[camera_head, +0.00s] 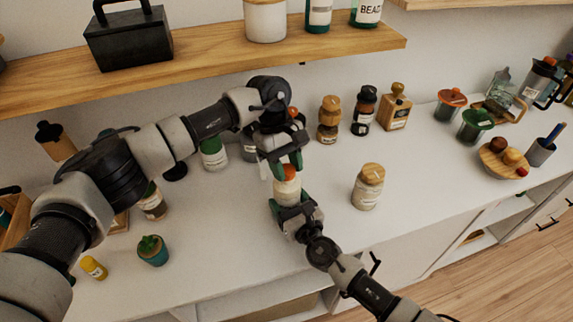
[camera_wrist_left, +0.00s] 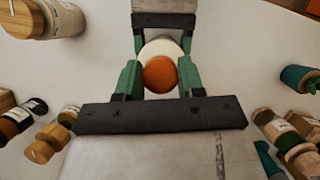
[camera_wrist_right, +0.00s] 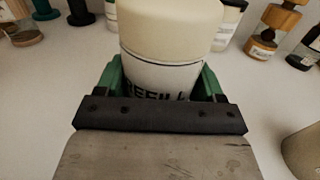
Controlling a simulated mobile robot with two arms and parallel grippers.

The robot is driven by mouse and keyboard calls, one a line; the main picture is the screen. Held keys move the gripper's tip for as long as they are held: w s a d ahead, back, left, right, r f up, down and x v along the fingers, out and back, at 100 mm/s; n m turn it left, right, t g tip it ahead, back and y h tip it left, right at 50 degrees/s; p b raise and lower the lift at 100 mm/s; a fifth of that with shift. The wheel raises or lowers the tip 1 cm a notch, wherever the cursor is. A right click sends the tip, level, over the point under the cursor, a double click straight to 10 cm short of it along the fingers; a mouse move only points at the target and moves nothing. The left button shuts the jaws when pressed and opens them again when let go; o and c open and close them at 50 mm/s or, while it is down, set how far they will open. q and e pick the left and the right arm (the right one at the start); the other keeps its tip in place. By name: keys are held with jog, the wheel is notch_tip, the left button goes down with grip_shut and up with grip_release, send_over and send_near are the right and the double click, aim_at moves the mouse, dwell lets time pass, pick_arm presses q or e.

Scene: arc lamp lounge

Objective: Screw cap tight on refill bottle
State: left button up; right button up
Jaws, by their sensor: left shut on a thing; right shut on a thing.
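The refill bottle (camera_head: 287,190) is cream coloured and stands upright on the white counter. My right gripper (camera_head: 291,205) is shut on its body from the front; the right wrist view shows the bottle (camera_wrist_right: 170,50) between green fingers, with part of a "REFILL" label. The orange cap (camera_head: 287,172) is on top of the bottle. My left gripper (camera_head: 284,166) is above it, shut on the cap; the left wrist view shows the cap (camera_wrist_left: 160,74) between green fingers with the cream bottle top behind. I cannot tell how tightly the cap sits; the thread is hidden.
A jar with a wooden lid (camera_head: 367,187) stands right of the bottle. A small plant pot (camera_head: 152,250) and a yellow bottle (camera_head: 93,267) are at the left. A wooden shelf (camera_head: 210,62) hangs above. The counter's front right is clear.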

pick_arm(q)
jog(key=m+y, duration=0.1)
jog(key=m, duration=0.2)
jog(key=m+y, duration=0.1)
jog(key=m, duration=0.3)
jog(key=shift+g+y, duration=0.3)
jog(key=shift+g, duration=0.1)
jog(key=m+y, duration=0.1)
jog(key=m, duration=0.2)
jog(key=m+y, duration=0.1)
jog(key=m, duration=0.3)
jog(key=shift+t+y, duration=0.3)
jog(key=shift+t, duration=0.1)
jog(key=o, duration=0.9)
jog(key=shift+r, duration=2.25)
jog(key=shift+c, duration=0.5)
